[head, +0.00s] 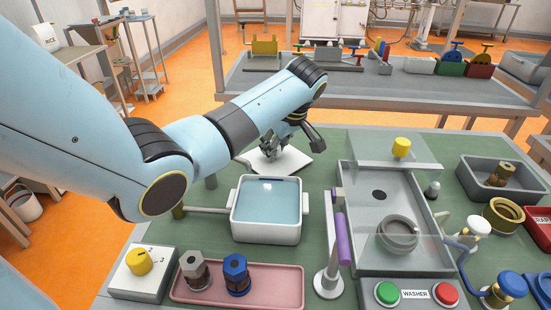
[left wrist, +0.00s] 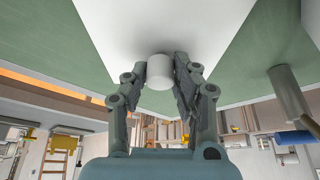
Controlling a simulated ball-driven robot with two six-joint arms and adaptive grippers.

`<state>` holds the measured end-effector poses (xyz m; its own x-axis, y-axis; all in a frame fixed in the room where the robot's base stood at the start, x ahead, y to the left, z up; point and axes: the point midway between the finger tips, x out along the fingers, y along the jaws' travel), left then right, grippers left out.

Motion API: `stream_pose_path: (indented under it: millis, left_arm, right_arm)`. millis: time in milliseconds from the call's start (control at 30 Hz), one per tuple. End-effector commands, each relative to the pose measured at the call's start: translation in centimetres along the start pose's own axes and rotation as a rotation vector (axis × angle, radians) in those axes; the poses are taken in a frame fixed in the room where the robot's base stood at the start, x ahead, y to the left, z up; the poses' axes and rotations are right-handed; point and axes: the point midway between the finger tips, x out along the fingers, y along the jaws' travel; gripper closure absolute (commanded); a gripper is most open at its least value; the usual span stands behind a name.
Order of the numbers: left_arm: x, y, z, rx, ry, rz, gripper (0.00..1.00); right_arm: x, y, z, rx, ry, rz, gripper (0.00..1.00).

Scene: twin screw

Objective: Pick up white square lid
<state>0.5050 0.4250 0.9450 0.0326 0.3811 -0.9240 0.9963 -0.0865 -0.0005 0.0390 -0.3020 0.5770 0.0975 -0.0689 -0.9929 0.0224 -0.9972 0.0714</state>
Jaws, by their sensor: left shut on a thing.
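The white square lid (head: 293,159) is at the back of the green work surface, behind the white square basin (head: 266,232), which holds blue liquid. My left gripper (head: 270,147) is over the lid and partly hides it. In the left wrist view the lid (left wrist: 150,22) fills the top middle, and its round white knob (left wrist: 159,69) sits between the fingers of my left gripper (left wrist: 160,75). The gripper is shut on the knob. I cannot tell whether the lid touches the surface or hangs just above it. My right gripper is not in view.
A grey tub (head: 358,262) with a clear cover stands right of the basin, with a purple-handled post (head: 342,240) between. A pink tray (head: 288,285) with two hex pieces and a yellow-knob box (head: 146,276) are in front. My left arm spans the upper left.

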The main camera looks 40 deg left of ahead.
Motion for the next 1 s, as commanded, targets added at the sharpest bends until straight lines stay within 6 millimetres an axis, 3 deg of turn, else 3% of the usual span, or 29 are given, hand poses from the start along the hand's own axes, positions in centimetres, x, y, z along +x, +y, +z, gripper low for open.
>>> stream_pose_path:
  millis: [367, 467, 800, 1000]
  left_arm:
    - [-0.3, 0.1, -0.1, 0.000, 0.001, 0.002, 1.00]
    - [-1.3, 0.1, -0.6, -0.001, 0.001, 0.004, 1.00]
    - [-7.6, 0.1, -3.2, -0.001, 0.002, 0.005, 1.00]
    - [-9.1, 0.2, -3.7, 0.147, 0.001, 0.062, 1.00]
  right_arm:
    - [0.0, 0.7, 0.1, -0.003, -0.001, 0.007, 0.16]
    - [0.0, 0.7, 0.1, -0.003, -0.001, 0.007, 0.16]
    - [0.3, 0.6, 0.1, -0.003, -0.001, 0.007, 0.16]
    - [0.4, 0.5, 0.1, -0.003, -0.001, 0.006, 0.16]
